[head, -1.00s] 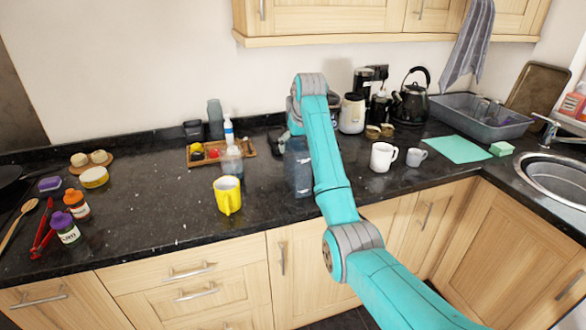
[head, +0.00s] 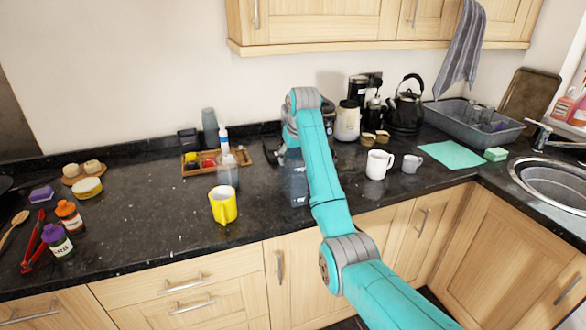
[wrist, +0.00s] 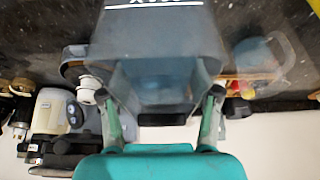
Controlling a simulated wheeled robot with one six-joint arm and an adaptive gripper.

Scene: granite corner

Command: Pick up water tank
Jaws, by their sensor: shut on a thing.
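The water tank (head: 296,181) is a dark grey, see-through container near the middle of the counter, partly hidden by my teal arm. In the wrist view the tank (wrist: 165,25) fills the top middle, with white lettering on it. My gripper (wrist: 160,95) is shut on the tank, one finger on each side. In the head view the gripper is mostly hidden behind my arm. The tank looks upright; I cannot tell if its base touches the counter.
A yellow mug (head: 223,206) and a spray bottle (head: 226,165) stand left of the tank. A white mug (head: 378,165), a small grey mug (head: 412,163) and a black kettle (head: 405,108) are to the right. Wall cupboards (head: 330,22) hang above. The counter's left middle is clear.

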